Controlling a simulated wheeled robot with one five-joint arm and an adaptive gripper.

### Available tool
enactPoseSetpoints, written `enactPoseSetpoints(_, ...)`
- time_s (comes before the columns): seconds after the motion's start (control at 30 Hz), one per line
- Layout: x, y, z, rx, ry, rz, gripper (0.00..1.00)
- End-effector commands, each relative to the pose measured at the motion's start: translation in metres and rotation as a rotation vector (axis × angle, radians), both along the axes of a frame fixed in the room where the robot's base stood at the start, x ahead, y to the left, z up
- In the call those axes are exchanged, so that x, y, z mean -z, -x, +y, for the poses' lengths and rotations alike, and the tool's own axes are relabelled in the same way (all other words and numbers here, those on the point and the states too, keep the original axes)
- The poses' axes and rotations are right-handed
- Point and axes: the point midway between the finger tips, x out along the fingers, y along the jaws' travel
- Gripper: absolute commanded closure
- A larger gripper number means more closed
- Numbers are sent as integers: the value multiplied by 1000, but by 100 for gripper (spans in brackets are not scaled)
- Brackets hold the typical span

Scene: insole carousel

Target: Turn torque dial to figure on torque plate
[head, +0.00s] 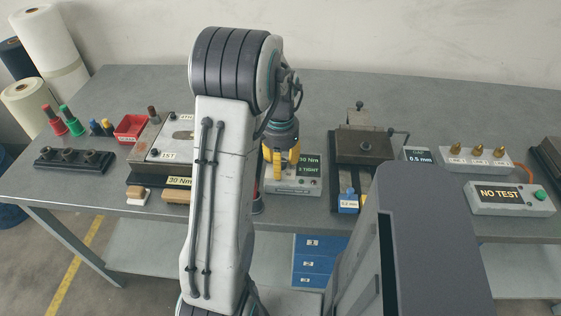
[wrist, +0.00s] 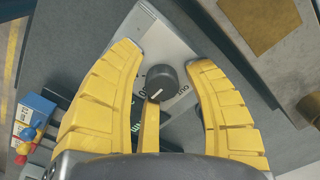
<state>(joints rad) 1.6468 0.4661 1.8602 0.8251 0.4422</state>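The torque plate (head: 180,182) is a yellow-green label reading "30 Nm" at the front of the metal fixture left of my arm. The torque box (head: 308,188) stands right of my arm; its display (head: 309,165) appears to read "30 Nm" and "3 TIGHT". In the wrist view the torque dial (wrist: 161,80) is a black round knob with a white pointer mark toward the lower left. My gripper (wrist: 165,60), also in the head view (head: 280,175), points down over the box. Its yellow fingers are open on either side of the dial, with gaps visible. The head view hides the dial.
The metal fixture (head: 172,150) stands left of my arm. Another clamp block (head: 363,147) stands right of the box. Farther right are a "0.5 mm" display (head: 418,156) and a "NO TEST" box (head: 500,194). A red bin (head: 130,127) and colored tools stand at left.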

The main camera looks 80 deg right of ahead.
Motion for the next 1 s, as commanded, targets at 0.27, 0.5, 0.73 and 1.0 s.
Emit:
enactPoseSetpoints(0.27, -2, 0, -2, 0, 7, 0, 45)
enactPoseSetpoints(0.5, -14, 1, -3, 0, 12, 1, 45)
enactPoseSetpoints(0.73, -51, 0, -3, 0, 13, 1, 45)
enactPoseSetpoints(1.0, -93, 0, -2, 0, 10, 1, 45)
